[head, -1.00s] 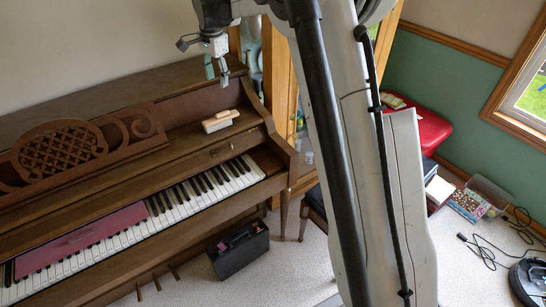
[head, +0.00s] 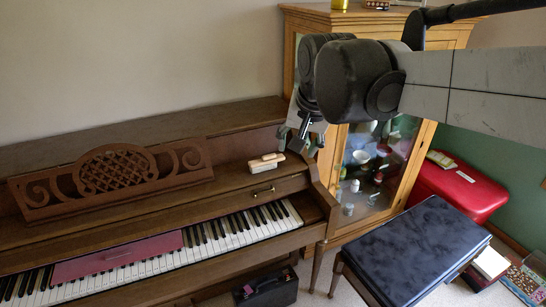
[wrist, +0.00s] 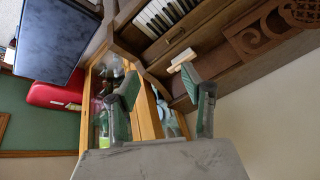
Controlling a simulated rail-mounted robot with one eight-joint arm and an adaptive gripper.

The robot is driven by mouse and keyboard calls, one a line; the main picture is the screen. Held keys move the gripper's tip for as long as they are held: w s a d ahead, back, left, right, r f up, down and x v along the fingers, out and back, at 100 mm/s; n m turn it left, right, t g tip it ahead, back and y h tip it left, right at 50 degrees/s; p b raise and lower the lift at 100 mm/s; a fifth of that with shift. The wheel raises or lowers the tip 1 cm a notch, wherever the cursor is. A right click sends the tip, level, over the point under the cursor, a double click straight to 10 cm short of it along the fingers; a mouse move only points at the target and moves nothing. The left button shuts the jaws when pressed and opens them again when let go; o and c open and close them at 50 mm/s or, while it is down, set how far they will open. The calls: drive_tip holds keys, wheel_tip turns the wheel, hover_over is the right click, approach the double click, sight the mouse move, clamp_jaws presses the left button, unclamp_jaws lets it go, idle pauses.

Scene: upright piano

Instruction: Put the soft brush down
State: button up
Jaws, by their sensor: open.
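The soft brush (head: 266,162), pale with a light wooden back, lies on the brown wooden ledge of the upright piano (head: 250,182), near its right end. It also shows in the wrist view (wrist: 183,60), small and beyond my fingers. My gripper (head: 296,140) is open and empty, up and to the right of the brush in the head view and apart from it. In the wrist view my gripper's two fingers (wrist: 160,86) are spread wide with nothing between them.
A glass-fronted wooden cabinet (head: 425,140) stands right of the piano, behind my gripper. A carved music rack (head: 118,170) is left of the brush. A dark padded bench (head: 415,250) and a red case (head: 455,187) are at right.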

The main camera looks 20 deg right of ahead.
drive_tip(key=s+f+n+t, duration=0.2)
drive_tip(key=s+f+n, duration=0.2)
drive_tip(key=s, duration=1.1)
wheel_tip(320, 180, down, 3)
drive_tip(key=shift+f+n, duration=0.2)
drive_tip(key=shift+n, duration=0.2)
drive_tip(key=shift+a, duration=0.1)
drive_tip(key=shift+o, duration=1)
